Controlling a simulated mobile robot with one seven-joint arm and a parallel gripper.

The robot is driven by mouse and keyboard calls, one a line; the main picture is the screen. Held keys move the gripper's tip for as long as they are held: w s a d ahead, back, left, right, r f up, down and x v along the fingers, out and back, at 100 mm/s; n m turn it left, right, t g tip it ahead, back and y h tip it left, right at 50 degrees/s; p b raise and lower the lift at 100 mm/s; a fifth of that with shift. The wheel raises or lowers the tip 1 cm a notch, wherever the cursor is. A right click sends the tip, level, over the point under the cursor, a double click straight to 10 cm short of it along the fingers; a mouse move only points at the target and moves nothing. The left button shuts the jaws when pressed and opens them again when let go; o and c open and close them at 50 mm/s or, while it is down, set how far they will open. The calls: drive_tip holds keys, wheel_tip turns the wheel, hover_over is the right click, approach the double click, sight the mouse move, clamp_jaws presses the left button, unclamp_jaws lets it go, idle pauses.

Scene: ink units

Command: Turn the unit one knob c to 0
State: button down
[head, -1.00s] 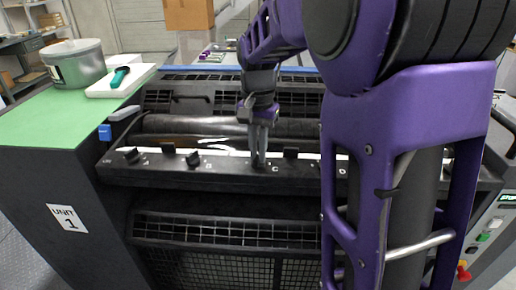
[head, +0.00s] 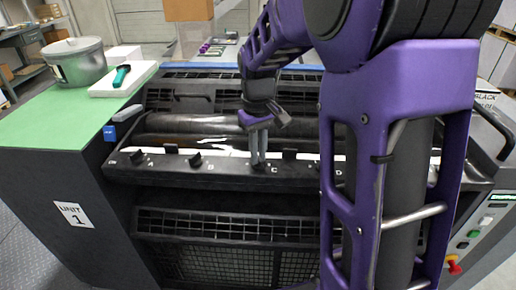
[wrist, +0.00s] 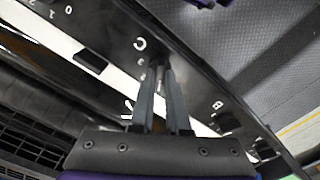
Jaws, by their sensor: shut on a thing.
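Unit one (head: 90,215) is the dark machine with a "UNIT 1" label on its left side. Its knob row runs along a dark front rail (head: 225,178) lettered A, B, C and so on. My gripper (head: 258,162) points down at the rail just left of the letter C. Its fingers are closed on the unit one knob c (wrist: 155,63), which is small, dark and mostly hidden between the fingertips. The white letter C shows beside the fingertips in the wrist view. The knob's pointing and its scale cannot be read clearly.
Knob b (head: 195,160) stands left of my gripper. A black block (head: 289,154) stands close on its right. A dark roller (head: 190,124) lies behind the rail. A grey pail (head: 75,65) and a teal-handled tool (head: 122,75) sit on the green-topped left side.

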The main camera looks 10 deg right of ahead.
drive_tip(key=n+p, duration=0.1)
drive_tip(key=n, duration=0.3)
drive_tip(key=shift+r, duration=0.15)
drive_tip(key=shift+n+p, duration=0.8)
drive_tip(key=shift+n, duration=1.4)
drive_tip(key=c, duration=0.9)
unclamp_jaws()
wheel_tip(320, 180, up, 17)
drive_tip(key=p, duration=0.1)
drive_tip(key=shift+p, duration=0.4)
drive_tip(key=shift+r, duration=0.1)
